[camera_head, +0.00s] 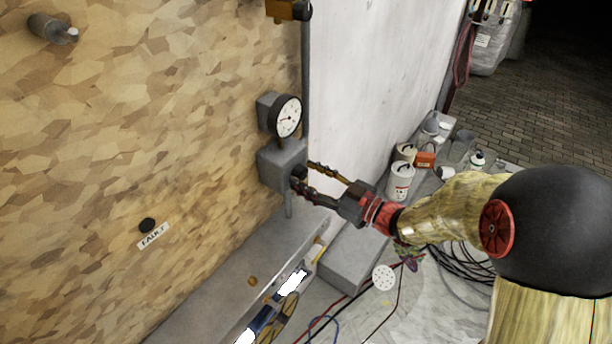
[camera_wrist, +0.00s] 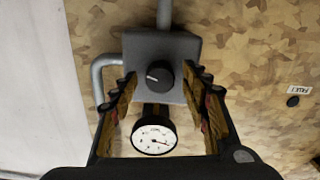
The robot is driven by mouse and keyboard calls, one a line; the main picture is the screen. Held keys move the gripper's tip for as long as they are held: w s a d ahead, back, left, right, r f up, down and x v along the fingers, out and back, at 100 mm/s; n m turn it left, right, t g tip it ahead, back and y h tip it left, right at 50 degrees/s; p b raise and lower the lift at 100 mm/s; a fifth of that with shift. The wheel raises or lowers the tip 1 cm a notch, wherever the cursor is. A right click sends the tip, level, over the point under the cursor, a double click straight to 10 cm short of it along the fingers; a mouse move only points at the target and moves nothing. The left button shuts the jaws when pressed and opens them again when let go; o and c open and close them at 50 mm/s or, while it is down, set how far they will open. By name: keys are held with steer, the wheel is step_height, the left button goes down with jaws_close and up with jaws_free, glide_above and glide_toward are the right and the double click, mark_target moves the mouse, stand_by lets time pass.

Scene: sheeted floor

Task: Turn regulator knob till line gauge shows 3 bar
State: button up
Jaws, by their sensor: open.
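The regulator knob (camera_wrist: 160,74) is a dark round knob with a pale mark, on the front of a grey regulator box (camera_wrist: 180,47) on the board. The box also shows in the head view (camera_head: 272,166). The line gauge (camera_head: 288,117) is a white dial with a black rim above the box; it shows in the wrist view (camera_wrist: 154,137) too. Its needle is visible, but the numbers are too small to read. My gripper (camera_head: 303,178) is open. In the wrist view its fingers (camera_wrist: 161,90) stand either side of the knob, apart from it.
A grey ledge (camera_head: 215,292) runs below the board. A pipe (camera_head: 306,70) rises above the gauge. A black button with a FAULT label (camera_head: 154,236) is left of the regulator.

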steer(key=shift+w+a, duration=0.2)
steer(key=shift+a, duration=0.1)
steer(key=shift+c, duration=0.3)
steer(key=c, duration=1.1)
steer(key=m+p, duration=0.2)
steer(key=p, duration=0.1)
steer(key=shift+r, duration=0.2)
steer(key=shift+f+m+p, duration=0.15)
steer(key=shift+m+p, duration=0.35)
steer(key=shift+m, duration=0.3)
steer(key=o, duration=1.2)
steer(key=shift+c, duration=0.2)
